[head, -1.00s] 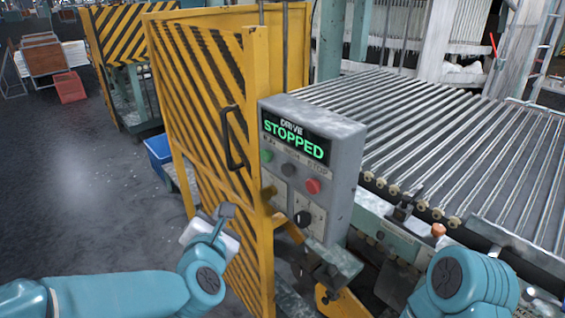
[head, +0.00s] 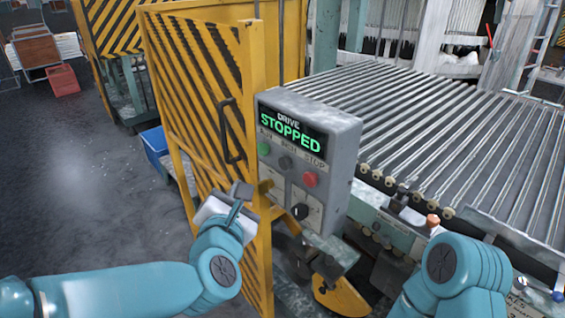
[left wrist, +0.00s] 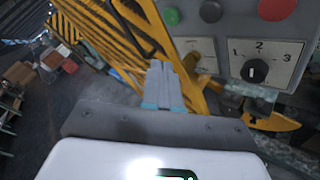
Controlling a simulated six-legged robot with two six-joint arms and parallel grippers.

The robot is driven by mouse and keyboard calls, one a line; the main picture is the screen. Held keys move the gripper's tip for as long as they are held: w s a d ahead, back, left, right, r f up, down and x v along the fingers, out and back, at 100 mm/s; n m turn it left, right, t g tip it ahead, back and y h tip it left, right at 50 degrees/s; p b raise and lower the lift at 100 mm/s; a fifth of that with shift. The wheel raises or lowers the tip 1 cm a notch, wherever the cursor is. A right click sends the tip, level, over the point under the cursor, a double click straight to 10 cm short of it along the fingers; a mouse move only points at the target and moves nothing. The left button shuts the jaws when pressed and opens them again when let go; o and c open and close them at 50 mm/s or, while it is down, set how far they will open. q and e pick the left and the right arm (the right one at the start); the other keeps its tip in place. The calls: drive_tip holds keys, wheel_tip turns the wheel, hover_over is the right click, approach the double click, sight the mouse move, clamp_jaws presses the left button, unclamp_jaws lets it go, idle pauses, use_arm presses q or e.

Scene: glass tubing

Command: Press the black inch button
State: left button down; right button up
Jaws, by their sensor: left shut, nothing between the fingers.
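The grey control box (head: 340,140) stands beside the yellow guard gate, and its display reads "DRIVE STOPPED". The black inch button (head: 286,163) is in the middle of its button row, between the green button (head: 264,149) and the red stop button (head: 310,180). In the left wrist view the black button (left wrist: 211,11) is near the top edge, up and right of my fingertips. My left gripper (head: 241,189) is shut and empty, left of and below the button, apart from it. It also shows in the left wrist view (left wrist: 162,72). My right gripper is out of view.
Below the buttons are a black rotary selector (head: 299,211) and a brass-coloured switch (head: 268,187). The striped gate (head: 190,90) with its black handle (head: 230,130) stands close to my left gripper. A roller conveyor (head: 430,120) lies behind and right. Open floor is at left.

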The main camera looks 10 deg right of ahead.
sight(286, 163)
use_arm(q)
drive_tip(key=w+d+p, duration=0.2)
drive_tip(key=w+d, duration=0.3)
drive_tip(key=d, duration=0.1)
drive_tip(key=shift+d+p, duration=0.25)
drive_tip(key=shift+p, duration=0.15)
drive_tip(key=shift+d, duration=0.1)
idle(1.7)
drive_tip(key=shift+w+d+b, duration=0.2)
drive_tip(key=shift+d+b, duration=0.05)
drive_tip(key=shift+b, duration=0.1)
